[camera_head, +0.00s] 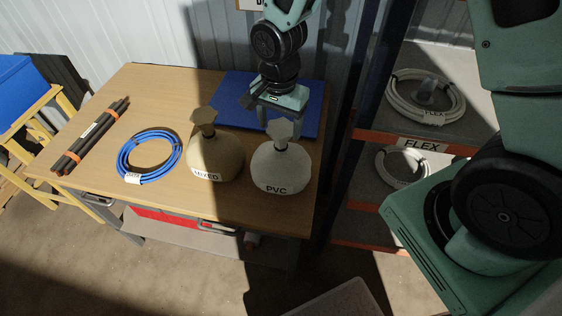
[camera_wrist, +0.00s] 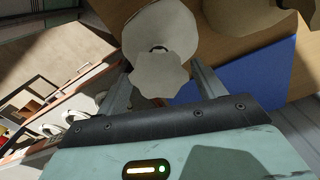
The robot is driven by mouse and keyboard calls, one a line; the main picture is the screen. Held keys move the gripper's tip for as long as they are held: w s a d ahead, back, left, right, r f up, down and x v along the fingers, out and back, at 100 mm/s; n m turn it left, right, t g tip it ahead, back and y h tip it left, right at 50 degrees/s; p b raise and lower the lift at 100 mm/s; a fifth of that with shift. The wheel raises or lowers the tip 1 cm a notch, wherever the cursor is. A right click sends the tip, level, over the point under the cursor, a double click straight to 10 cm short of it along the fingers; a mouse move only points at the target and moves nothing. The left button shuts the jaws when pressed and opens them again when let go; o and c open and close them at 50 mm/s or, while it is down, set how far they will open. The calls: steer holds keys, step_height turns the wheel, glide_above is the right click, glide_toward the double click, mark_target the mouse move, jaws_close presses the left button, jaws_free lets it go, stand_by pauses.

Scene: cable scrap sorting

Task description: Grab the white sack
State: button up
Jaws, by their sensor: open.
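The white sack (camera_head: 281,168), labelled PVC, stands upright near the right front of the wooden table, its gathered top flaring above a tied neck. My gripper (camera_head: 281,118) is open, just behind and above that top. In the wrist view the white sack (camera_wrist: 160,30) is straight ahead, and its flared top lies between the two spread fingers of my gripper (camera_wrist: 161,66). I cannot tell whether either finger touches it. The neck is partly hidden by the top in the wrist view.
A beige sack (camera_head: 215,158) labelled MIXED stands close on the left. A blue cable coil (camera_head: 149,156) and dark tubes (camera_head: 91,136) lie further left on the table (camera_head: 146,93). A blue mat (camera_head: 228,96) lies behind. A shelf rack (camera_head: 372,137) stands close on the right.

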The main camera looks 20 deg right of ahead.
mark_target(280, 143)
steer(key=shift+s+f+p, duration=0.1)
steer(key=shift+f+p, duration=1)
steer(key=shift+f, duration=2.4)
jaws_close()
